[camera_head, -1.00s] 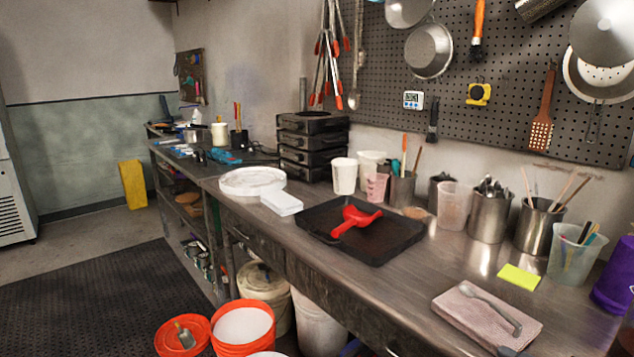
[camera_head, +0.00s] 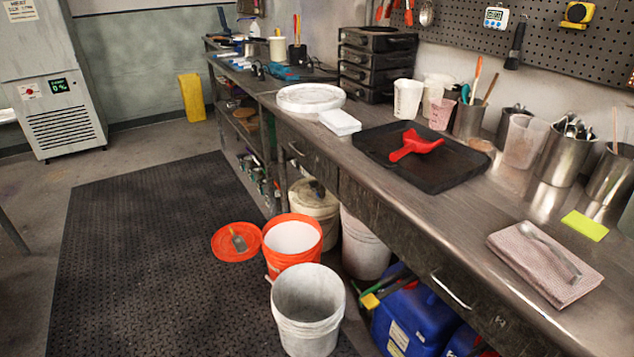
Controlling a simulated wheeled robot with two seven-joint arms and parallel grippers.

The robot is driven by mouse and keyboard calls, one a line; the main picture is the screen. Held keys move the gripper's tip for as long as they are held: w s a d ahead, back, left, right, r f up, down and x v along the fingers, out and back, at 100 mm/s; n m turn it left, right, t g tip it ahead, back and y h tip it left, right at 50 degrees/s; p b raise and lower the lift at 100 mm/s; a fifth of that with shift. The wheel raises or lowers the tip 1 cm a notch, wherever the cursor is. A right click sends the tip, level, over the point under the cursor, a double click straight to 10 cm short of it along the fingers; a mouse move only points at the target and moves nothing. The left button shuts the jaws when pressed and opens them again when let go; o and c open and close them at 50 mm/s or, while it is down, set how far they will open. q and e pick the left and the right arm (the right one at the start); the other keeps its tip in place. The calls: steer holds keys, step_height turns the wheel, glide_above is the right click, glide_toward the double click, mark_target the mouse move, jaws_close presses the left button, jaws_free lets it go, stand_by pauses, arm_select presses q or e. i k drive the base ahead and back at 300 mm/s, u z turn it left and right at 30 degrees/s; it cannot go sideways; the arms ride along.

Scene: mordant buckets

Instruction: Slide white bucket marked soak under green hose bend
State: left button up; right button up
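An open, empty-looking white bucket (camera_head: 308,318) stands on the floor in front of the bench, at the lower middle of the head view. No "soak" marking can be read on it. Another whitish bucket (camera_head: 364,246) stands under the bench, and a lidded cream bucket (camera_head: 316,212) stands behind the orange one. I cannot tell which is the marked bucket. No green hose bend can be made out. Neither of my grippers is in view.
An orange bucket (camera_head: 292,262) with white contents touches or nearly touches the white bucket. An orange lid (camera_head: 222,246) with a scoop lies left. Blue jugs (camera_head: 408,318) sit under the steel bench (camera_head: 408,212). The dark mat (camera_head: 140,250) is clear at left.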

mark_target(308, 300)
steer(key=u, duration=2.15)
steer(key=i, duration=2.5)
steer(key=z, duration=4.05)
